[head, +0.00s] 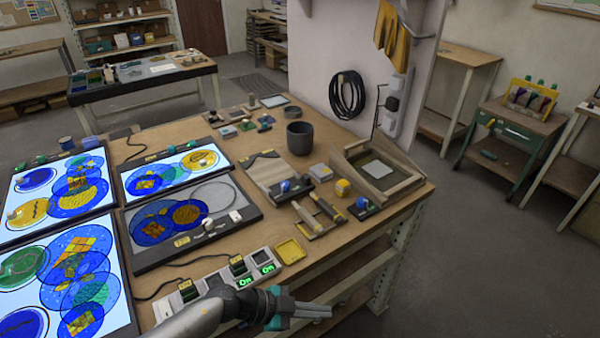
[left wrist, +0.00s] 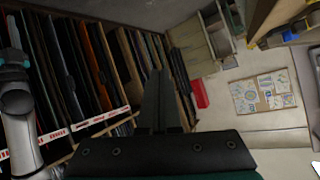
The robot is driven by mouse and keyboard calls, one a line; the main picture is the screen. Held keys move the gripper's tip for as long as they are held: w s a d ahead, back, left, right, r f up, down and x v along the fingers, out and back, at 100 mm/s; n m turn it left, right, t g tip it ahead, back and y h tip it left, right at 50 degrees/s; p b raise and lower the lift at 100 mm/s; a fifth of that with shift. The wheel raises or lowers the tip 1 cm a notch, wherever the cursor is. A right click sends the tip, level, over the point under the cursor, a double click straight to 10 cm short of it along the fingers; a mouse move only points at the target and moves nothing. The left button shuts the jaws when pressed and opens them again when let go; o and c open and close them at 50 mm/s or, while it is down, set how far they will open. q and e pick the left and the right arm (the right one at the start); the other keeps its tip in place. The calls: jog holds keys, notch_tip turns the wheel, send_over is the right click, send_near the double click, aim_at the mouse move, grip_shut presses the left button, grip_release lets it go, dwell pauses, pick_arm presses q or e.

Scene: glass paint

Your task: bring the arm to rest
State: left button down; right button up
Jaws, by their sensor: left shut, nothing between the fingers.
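My left arm comes in at the bottom of the head view, and its left gripper (head: 328,311) reaches to the right in front of the workbench's near edge. Its fingers are closed together with nothing between them. In the left wrist view the shut fingers (left wrist: 160,75) show in the middle, in front of a rack of upright sheets (left wrist: 85,70). A grey arm link of mine with a teal part shows at the left of that view. My right gripper is not seen in either view.
The workbench (head: 370,225) holds lit panels (head: 70,185) with painted glass, a switch strip (head: 225,278), a yellow tray (head: 290,251), a dark pot (head: 300,138) and a wooden frame (head: 378,170). Open floor (head: 480,270) lies to the right.

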pick_arm(q)
jog(key=w+a+f+n+t+y+b, duration=0.1)
jog(key=a+f+n+t+y+b, duration=0.2)
jog(key=f, duration=0.4)
jog(key=a+f+n+t+b, duration=0.1)
jog(key=a+f+n+t, duration=0.3)
jog(key=a+f+n, duration=0.15)
jog(key=s+a+f+n+g+y+b, duration=0.1)
jog(key=s+a+f+n+y, duration=0.15)
jog(key=s+a+f, duration=0.35)
jog(key=s+a+f+n+y+b, duration=0.2)
jog(key=s+f+y, duration=0.15)
jog(key=f, duration=0.55)
jog(key=s+a+f+n+g+y+b, duration=0.1)
jog(key=s+f, duration=0.3)
jog(key=s, duration=0.4)
jog(key=s+a+f+n+g+y+b, duration=0.1)
jog(key=s+a+f+g, duration=0.2)
jog(key=s, duration=0.6)
jog(key=s+a+f+n+g+y+b, duration=0.1)
jog(key=s+a+f+g, duration=0.1)
jog(key=s, duration=0.7)
notch_tip(320, 180, down, 3)
jog(key=shift+a+r+n+g, duration=0.2)
jog(key=shift+n+g, duration=0.2)
jog(key=shift+g, duration=0.2)
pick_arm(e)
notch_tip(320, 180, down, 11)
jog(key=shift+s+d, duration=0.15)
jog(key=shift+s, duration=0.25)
